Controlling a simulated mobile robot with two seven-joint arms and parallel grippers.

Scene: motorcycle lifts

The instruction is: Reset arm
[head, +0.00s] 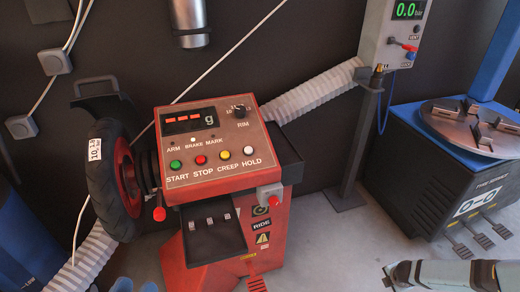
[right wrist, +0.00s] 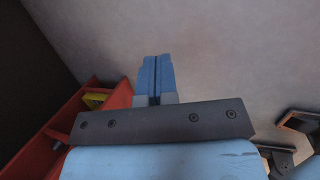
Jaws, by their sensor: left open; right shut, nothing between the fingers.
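The red wheel balancer (head: 225,165) stands at centre in the head view. Its display shows red dashes, with a row of green, red, yellow and white buttons below. A tyre on a red rim (head: 105,180) is mounted upright on its left side. My left gripper (head: 136,286) barely shows at the bottom edge, its tips apart, in front of the balancer's lower left. My right arm (head: 450,276) lies along the bottom right; its gripper is hidden there. In the right wrist view my right gripper (right wrist: 157,66) has its blue fingers together, empty, over bare floor.
A tyre changer (head: 440,165) with a round turntable and pedals stands at right. An inflator box (head: 395,32) reading 0.0 is on a post. A pale ribbed hose (head: 315,90) runs behind the balancer. Grey floor (head: 350,240) is free between the machines.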

